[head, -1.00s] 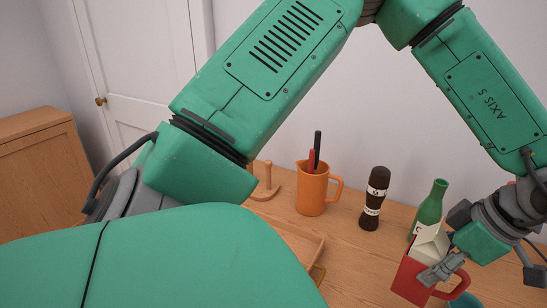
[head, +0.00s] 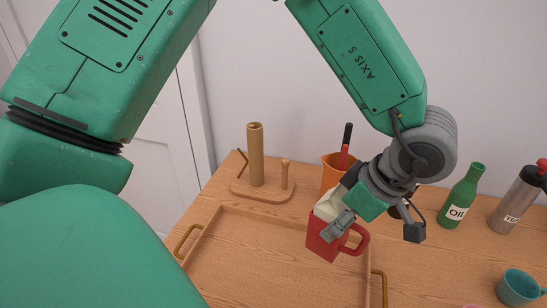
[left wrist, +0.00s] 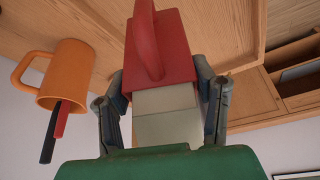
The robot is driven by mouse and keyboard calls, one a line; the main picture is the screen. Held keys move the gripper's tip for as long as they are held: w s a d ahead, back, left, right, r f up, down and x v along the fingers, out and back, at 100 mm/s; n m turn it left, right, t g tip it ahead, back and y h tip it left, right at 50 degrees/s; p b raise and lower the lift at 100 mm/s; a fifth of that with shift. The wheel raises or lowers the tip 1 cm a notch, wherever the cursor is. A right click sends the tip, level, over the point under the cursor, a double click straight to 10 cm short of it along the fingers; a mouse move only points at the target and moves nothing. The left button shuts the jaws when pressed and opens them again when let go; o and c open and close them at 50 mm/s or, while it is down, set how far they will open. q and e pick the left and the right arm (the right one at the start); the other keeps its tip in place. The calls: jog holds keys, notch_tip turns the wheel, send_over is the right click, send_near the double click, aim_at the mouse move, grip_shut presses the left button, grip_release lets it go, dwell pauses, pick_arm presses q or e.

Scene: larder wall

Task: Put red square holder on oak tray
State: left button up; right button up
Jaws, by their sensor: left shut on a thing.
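The red square holder (head: 318,243) has a loop handle and a cream block-like insert at its top. My left gripper (head: 338,226) is shut on the holder. It holds the holder, somewhat tilted, in front of the oak tray's right back part; the height of any gap is hard to tell. The left wrist view shows the holder (left wrist: 172,55) between the two fingers (left wrist: 160,100). The oak tray (head: 270,217) is a shallow wooden tray with brass handles. Its visible inside is empty, and its right back corner is hidden by the holder. My right gripper is not in view.
Behind the tray stand a wooden roll holder (head: 256,155) and an orange jug (head: 330,172) with utensils. To the right are a green oil bottle (head: 461,198), a steel flask (head: 514,207) and a teal mug (head: 519,287). My arm hides some of the table.

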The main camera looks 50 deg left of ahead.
aim_at(365, 228)
pick_arm(q)
jog(key=shift+d+f, duration=0.1)
jog(key=shift+d, duration=0.1)
jog(key=x, duration=0.4)
jog(key=d+x, duration=0.1)
jog(key=x, duration=0.1)
jog(key=shift+w+f, duration=0.3)
jog(key=shift+a+f+b, duration=0.2)
jog(key=shift+f+b, duration=0.1)
notch_tip(365, 228, down, 3)
jog(key=shift+s+d+f, duration=0.1)
jog(key=shift+d, duration=0.75)
jog(key=o, duration=0.9)
jog(key=shift+a+f, duration=0.1)
jog(key=shift+a, duration=0.05)
jog(key=shift+o, duration=1.3)
jog(key=shift+a, duration=0.2)
jog(key=shift+a+f, duration=0.1)
jog(key=shift+a, duration=0.35)
jog(key=v, duration=1.1)
jog(key=shift+d, duration=0.35)
jog(key=shift+r, duration=0.7)
jog(key=shift+d, duration=0.35)
